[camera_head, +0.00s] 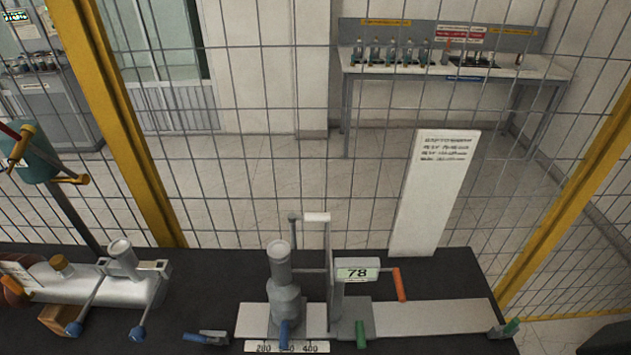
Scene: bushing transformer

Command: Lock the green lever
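A grey measuring device stands on the dark tabletop, on a light base rail (430,318). A green handle (361,335) hangs at the front of its right-hand block (352,312). A second lever with a green tip (511,326) sits at the right end of the rail, small and near the table's right edge. I cannot tell which of the two is the task's green lever, nor whether either is locked. Neither of my grippers shows in the head view, and nothing is seen touching the device.
A blue handle (285,331), a blue-tipped lever (206,337) and an orange handle (400,285) are close by. A grey display reads 78 (357,274). A white sign (434,195) and wire fence (290,180) stand behind.

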